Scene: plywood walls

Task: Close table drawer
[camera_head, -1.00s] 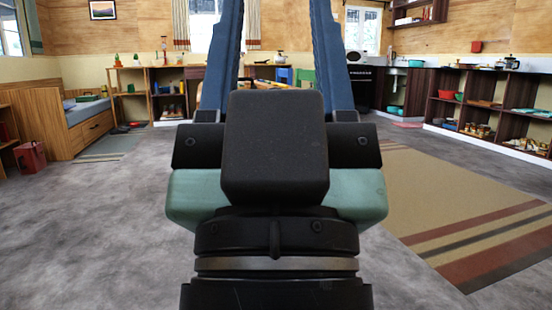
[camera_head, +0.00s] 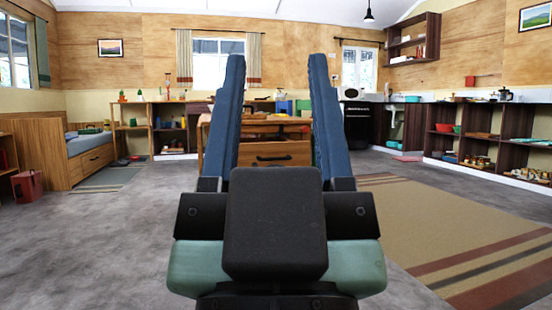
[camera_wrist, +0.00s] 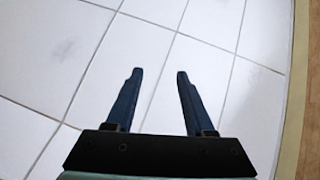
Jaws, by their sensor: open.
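A wooden table (camera_head: 204,121) stands across the room, partly hidden behind my gripper. Its drawer front (camera_head: 258,149) with a dark handle shows between my fingers in the head view. The drawer appears pulled out towards me, but how far is hard to tell. My gripper (camera_head: 276,60) is open and empty, with its two blue fingers pointing up in front of the camera. It is well apart from the table. In the wrist view, my open fingers (camera_wrist: 158,74) show against a white panelled surface, with no table or drawer in sight.
Grey floor lies open on the left. A striped rug (camera_head: 440,215) lies on the right. A bed (camera_head: 85,160) and a red box (camera_head: 27,186) are at the left. Dark shelves (camera_head: 480,135) line the right wall. A pendant lamp (camera_head: 369,15) hangs at the back.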

